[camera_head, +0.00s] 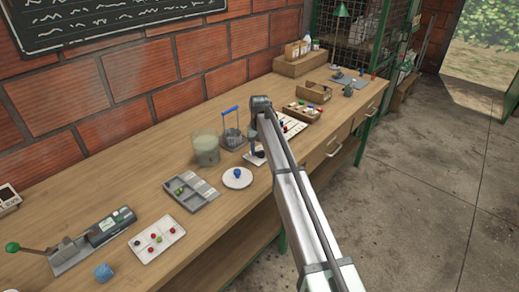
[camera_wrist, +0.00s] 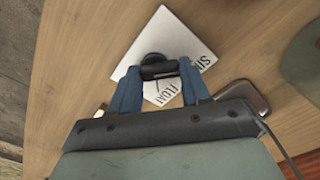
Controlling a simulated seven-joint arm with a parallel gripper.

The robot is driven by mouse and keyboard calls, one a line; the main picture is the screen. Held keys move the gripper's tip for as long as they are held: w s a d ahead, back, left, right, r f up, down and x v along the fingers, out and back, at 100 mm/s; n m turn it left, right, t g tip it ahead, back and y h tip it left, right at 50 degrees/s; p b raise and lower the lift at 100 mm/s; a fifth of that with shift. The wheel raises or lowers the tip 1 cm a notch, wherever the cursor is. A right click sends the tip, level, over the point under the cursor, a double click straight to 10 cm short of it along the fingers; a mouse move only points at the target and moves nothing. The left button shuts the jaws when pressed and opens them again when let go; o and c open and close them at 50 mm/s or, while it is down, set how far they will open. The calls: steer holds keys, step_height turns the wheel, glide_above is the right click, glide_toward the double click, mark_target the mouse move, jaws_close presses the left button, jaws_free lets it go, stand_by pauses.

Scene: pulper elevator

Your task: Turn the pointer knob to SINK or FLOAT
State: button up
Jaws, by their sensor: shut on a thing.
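A white plate (camera_wrist: 178,35) with the words SINK and FLOAT in black lies on the wooden bench in the wrist view. A black pointer knob (camera_wrist: 152,59) stands on the plate. My gripper (camera_wrist: 160,69) has its two blue fingers on either side of the knob's bar and is shut on it. The exact pointer direction is partly hidden by the fingers. In the head view part of the plate (camera_head: 254,158) shows beneath my gripper (camera_head: 256,150), and my arm hides the knob.
Left of the plate stand a clear vessel of greenish liquid (camera_head: 206,150) and a wire basket with a blue handle (camera_head: 232,138). A white saucer (camera_head: 246,183) with a blue berry is close in front. A grey tray (camera_head: 203,189) lies further left. Sorting trays and boxes lie behind my arm.

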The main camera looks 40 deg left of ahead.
mark_target(259, 151)
steer(key=o, duration=1.1)
steer(key=shift+c, duration=0.2)
step_height(259, 151, up, 14)
steer(key=shift+f, duration=0.1)
